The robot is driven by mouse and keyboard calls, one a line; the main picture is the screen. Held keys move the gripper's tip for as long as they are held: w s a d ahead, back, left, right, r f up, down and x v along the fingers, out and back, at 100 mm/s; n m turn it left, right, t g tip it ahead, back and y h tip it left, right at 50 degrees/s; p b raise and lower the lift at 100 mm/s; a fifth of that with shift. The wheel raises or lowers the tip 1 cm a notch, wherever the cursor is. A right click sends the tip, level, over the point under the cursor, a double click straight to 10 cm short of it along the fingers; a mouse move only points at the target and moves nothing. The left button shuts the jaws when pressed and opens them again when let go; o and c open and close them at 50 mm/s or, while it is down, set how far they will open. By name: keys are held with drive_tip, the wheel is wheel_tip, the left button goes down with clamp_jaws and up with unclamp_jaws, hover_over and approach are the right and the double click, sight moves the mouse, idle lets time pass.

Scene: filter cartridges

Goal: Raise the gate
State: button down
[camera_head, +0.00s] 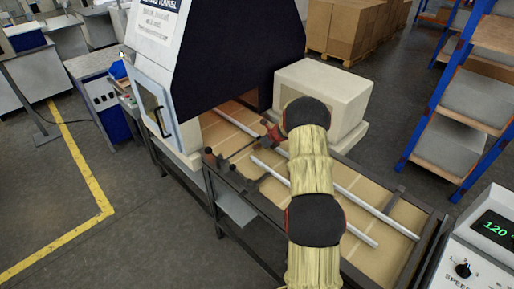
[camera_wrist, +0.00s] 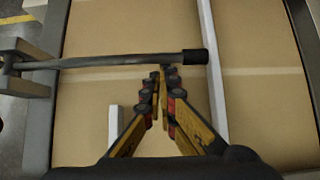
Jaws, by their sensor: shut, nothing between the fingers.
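The gate looks like a thin dark bar (camera_wrist: 120,60) with a black end cap, lying across the brown conveyor belt from a post at its left side. It also shows in the head view as a thin bar (camera_head: 241,150) in front of the tunnel opening. My gripper (camera_wrist: 162,72) is shut and empty, its fingertips close beside the bar near the capped end. I cannot tell whether they touch it or are above or below it. In the head view my gripper (camera_head: 262,141) is small and partly hidden by my arm.
The conveyor (camera_head: 365,247) has white guide rails (camera_head: 350,198) along it. The tunnel machine (camera_head: 215,50) with a handled door stands behind, a pale housing (camera_head: 318,92) beside it. A control panel (camera_head: 485,245) reading 120 is at the right. Shelves (camera_head: 470,90) stand farther back.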

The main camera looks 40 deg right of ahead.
drive_tip(key=shift+r, duration=0.15)
drive_tip(key=shift+r+h+b, duration=0.4)
drive_tip(key=shift+r+b, duration=0.2)
drive_tip(key=s+a+r+n+t+h+b, duration=0.1)
drive_tip(key=a+r+n+h+b, duration=0.3)
drive_tip(key=a+r+h+b, duration=0.5)
drive_tip(key=shift+a+r+n+t+b, duration=0.5)
drive_tip(key=shift+a+r+b, duration=1.7)
drive_tip(key=shift+r, duration=2.4)
drive_tip(key=shift+a+r+p, duration=0.1)
drive_tip(key=shift+a+p, duration=0.3)
drive_tip(key=shift+a, duration=0.1)
